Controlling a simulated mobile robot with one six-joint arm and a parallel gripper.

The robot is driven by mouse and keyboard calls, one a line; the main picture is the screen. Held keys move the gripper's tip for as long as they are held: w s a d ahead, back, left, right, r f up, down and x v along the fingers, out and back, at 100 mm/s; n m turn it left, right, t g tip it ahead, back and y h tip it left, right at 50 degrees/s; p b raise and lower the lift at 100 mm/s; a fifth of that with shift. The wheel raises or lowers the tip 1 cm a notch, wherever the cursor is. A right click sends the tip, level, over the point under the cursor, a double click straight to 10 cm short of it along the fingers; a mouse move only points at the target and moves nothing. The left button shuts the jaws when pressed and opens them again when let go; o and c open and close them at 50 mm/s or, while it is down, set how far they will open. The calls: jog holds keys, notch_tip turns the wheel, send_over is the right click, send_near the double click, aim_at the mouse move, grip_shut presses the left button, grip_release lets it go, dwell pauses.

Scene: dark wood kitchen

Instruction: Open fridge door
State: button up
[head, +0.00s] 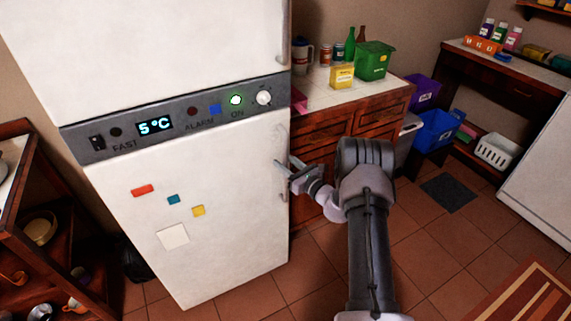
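The white fridge has a lower door (205,205) with coloured magnets and a paper note on it, and an upper door (160,45). Both doors look shut. A grey control panel (180,117) between them reads 5°C. A pale vertical handle (283,188) runs along the right edge of the lower door. Another handle (283,45) shows at the right edge of the upper door. My gripper (284,168) is at the lower handle, reaching in from the right, with its fingers overlapping it in the picture. Whether the fingers touch or enclose the handle cannot be told.
A wooden cabinet (335,150) with bottles, a yellow box and a green bin (373,60) on top stands right of the fridge. Blue and purple bins (437,130) are farther right. A wooden shelf (50,210) stands at left. The tiled floor (430,260) at front right is mostly clear.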

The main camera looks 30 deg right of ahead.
grip_shut()
dwell(1.3)
